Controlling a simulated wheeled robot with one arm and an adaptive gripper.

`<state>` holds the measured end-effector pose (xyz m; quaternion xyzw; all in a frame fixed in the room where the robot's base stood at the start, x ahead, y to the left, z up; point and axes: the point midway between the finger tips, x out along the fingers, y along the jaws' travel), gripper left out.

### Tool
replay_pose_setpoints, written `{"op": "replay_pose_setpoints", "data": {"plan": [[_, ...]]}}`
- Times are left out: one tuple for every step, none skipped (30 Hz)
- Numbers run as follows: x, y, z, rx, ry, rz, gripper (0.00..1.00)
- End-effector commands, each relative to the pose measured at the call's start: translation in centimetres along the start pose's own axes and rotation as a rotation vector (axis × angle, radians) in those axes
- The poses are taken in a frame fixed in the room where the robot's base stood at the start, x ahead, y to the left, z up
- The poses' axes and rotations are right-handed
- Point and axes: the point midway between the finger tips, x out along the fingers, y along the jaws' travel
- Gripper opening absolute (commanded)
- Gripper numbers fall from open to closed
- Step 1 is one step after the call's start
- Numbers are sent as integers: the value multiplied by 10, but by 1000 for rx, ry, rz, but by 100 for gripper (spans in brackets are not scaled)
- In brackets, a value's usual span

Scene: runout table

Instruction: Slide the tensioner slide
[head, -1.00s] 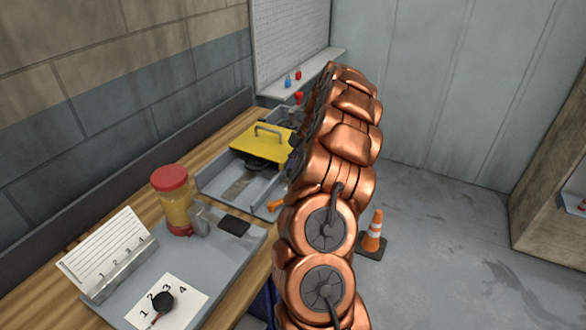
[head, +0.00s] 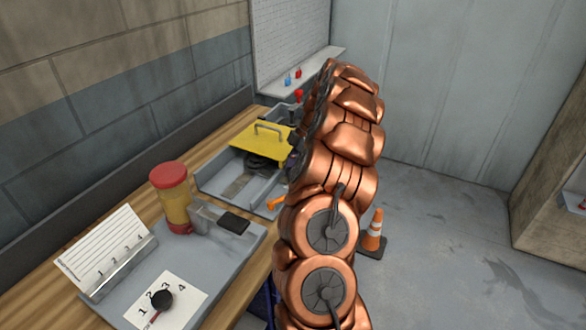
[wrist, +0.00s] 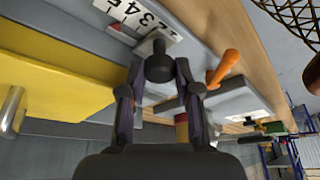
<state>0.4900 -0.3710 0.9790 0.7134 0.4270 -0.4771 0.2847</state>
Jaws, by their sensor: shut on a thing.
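The tensioner slide's black knob (wrist: 159,68) shows in the wrist view, next to a white strip of numbers (wrist: 140,14). My gripper (wrist: 159,80) is shut on the knob, with one finger on each side of it. The track below the knob is mostly hidden by my fingers. In the head view my arm covers the slide and nearly all of my gripper.
A yellow lid (head: 262,141) with a handle lies close beside my gripper. An orange handle (wrist: 223,68) is on its other side. A red-topped jar (head: 175,205) and a black dial (head: 161,300) stand nearer on the bench. A traffic cone (head: 373,232) stands on the floor.

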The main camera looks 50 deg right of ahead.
Motion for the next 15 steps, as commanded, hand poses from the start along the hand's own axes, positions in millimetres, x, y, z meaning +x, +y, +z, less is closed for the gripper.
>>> {"op": "replay_pose_setpoints", "data": {"plan": [[5, -3, -1, -2, 2, -1, 0], [6, -4, -3, -2, 2, -1, 0], [6, -6, -5, -2, 3, 0, 0], [7, -8, -6, -2, 3, 1, 0], [7, -9, -8, -3, 3, 2, 0], [7, -11, -9, -3, 3, 2, 0], [7, -12, -10, -2, 2, 2, 0], [7, -13, -11, -2, 2, 2, 0], [7, -14, -12, -1, 1, 1, 0], [7, -14, -13, 0, 1, 1, 0], [6, -15, -13, 0, 1, 1, 0], [6, -15, -13, 0, 0, 0, 0], [5, -15, -13, 0, 0, 0, 0], [5, -15, -13, 1, 0, 0, 0], [5, -15, -13, 1, 0, 0, 0]]}}
